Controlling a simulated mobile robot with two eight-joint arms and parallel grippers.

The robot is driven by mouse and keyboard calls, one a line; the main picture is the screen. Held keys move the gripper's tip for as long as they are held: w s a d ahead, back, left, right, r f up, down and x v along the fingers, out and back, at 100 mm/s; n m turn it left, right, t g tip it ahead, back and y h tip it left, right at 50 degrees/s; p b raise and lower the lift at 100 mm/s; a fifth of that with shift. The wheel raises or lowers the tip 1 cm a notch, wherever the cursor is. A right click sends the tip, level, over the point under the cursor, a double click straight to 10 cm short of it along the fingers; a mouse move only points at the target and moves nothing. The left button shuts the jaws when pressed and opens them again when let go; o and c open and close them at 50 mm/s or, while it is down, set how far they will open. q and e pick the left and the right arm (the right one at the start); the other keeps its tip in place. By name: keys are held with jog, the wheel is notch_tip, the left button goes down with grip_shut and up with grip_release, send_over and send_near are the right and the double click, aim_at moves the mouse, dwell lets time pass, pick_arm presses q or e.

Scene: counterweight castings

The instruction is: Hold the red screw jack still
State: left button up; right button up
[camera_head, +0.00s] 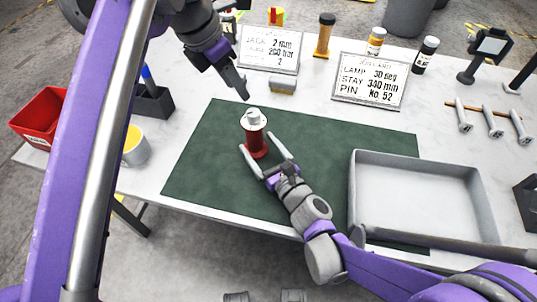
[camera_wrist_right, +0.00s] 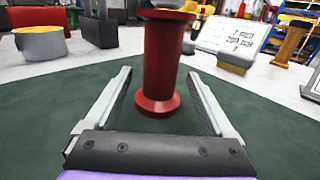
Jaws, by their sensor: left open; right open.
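The red screw jack (camera_head: 257,142) stands upright on the dark green mat (camera_head: 200,165), with a pale cap on top. My right gripper (camera_head: 263,146) is open, its two fingers on either side of the jack's lower part. In the right wrist view the jack's red body (camera_wrist_right: 160,65) rises between the open fingers (camera_wrist_right: 163,92), with a visible gap to each, and its flanged base sits on the mat. Its top is cut off there. My left gripper (camera_head: 241,88) is open and empty above the table, behind and left of the jack.
A grey tray (camera_head: 357,185) sits to the right on the mat's edge. Two lettered cards (camera_head: 370,80) stand at the back, with a small yellow-topped block (camera_head: 283,84) between them and the mat. A red bin (camera_head: 38,118), a white and yellow mug (camera_head: 137,148) and a dark holder (camera_head: 152,103) stand at left.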

jog(key=shift+x, duration=1.4)
grip_shut()
